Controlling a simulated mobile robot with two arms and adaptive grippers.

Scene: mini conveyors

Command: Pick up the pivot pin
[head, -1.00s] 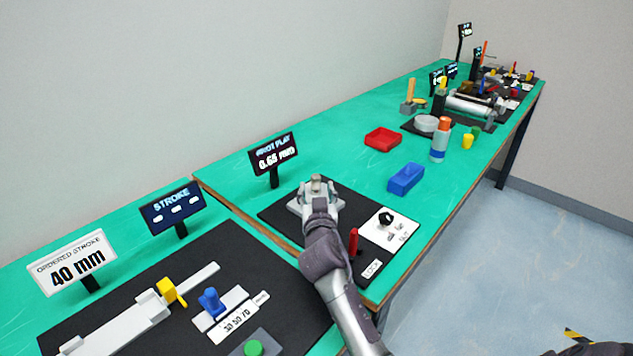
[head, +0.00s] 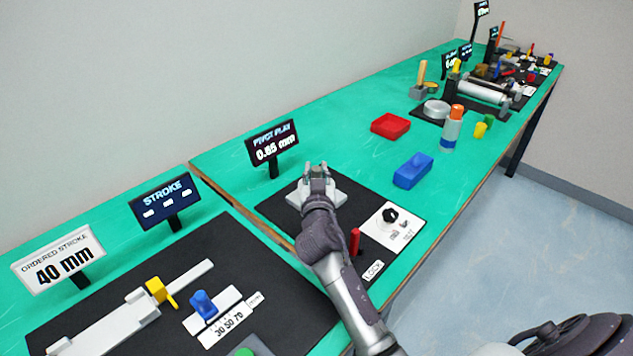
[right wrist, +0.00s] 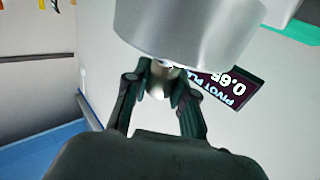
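My right gripper (head: 318,172) is at a light grey block (head: 336,195) on the black mat in front of the "PIVOT PLAY" display. In the right wrist view its two dark fingers (right wrist: 160,82) close around a small rounded metal end, which looks like the pivot pin (right wrist: 158,76). I see no clear gap between fingers and metal. A wide silver cylinder (right wrist: 190,28) adjoins this end. In the head view the fingers and wrist hide most of the pin, so I cannot tell how deep it sits. My left gripper is not in view.
The PIVOT PLAY display (head: 272,146) reads 0.65 mm. Beside my right arm are a red lever (head: 354,241) and a white panel with a black knob (head: 390,216). A blue block (head: 413,171) and red tray (head: 390,125) lie beyond.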

